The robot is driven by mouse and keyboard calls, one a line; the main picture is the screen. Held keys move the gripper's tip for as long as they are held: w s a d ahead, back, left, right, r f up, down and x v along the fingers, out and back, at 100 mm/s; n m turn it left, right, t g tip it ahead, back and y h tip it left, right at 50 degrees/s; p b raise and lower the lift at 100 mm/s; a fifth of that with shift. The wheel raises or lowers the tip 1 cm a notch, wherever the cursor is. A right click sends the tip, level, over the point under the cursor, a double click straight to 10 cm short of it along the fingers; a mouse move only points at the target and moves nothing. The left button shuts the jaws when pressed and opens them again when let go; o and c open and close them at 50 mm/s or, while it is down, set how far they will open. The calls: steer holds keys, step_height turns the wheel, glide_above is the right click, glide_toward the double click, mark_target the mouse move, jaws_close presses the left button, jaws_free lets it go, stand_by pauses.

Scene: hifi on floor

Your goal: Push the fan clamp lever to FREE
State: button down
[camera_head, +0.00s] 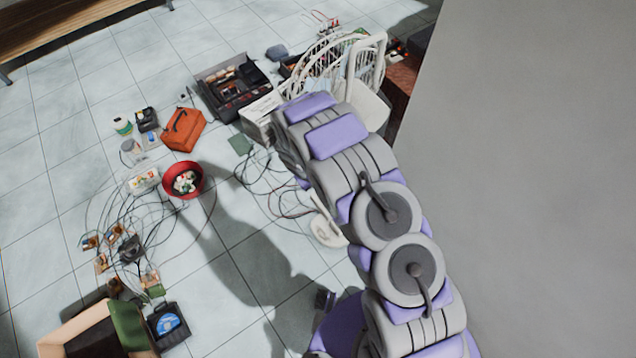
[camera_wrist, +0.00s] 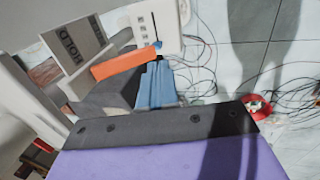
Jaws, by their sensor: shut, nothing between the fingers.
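The white fan (camera_head: 369,65) with its wire cage stands at the top of the head view, partly behind my arm. In the wrist view a grey plate (camera_wrist: 73,44) reads HOLD. An orange bar, which looks like the clamp lever (camera_wrist: 125,62), lies slantwise below and right of that plate. My gripper (camera_wrist: 155,80) shows as blue ridged fingers over a dark part, shut and empty, close to the lever's right end. I cannot tell whether they touch. No FREE mark can be read. In the head view my arm hides the gripper and lever.
A white panel with several dark marks (camera_wrist: 157,25) is just beyond the lever. A grey wall (camera_head: 540,170) stands to the right.

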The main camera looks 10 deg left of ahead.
steer(key=shift+s+a+r+p, duration=0.8)
steer(key=shift+s+a+r, duration=1.85)
steer(key=shift+r, duration=1.25)
steer(key=s+d+r+m+g+h, duration=0.15)
steer(key=d+r+m, duration=0.45)
steer(key=d+r, duration=1.8)
steer(key=s+d+r+m+y, duration=0.1)
steer(key=s+r, duration=0.3)
steer(key=s, duration=0.4)
steer(key=s+d+r+m+g+y, duration=0.1)
steer(key=s+d+r, duration=0.3)
steer(key=s, duration=0.5)
steer(key=s+d+r+m+g+y, duration=0.1)
steer(key=s+r, duration=0.3)
steer(key=s, duration=0.4)
steer(key=shift+s+d+r+m, duration=0.25)
steer(key=shift+d+m, duration=0.15)
steer(key=shift+d, duration=0.4)
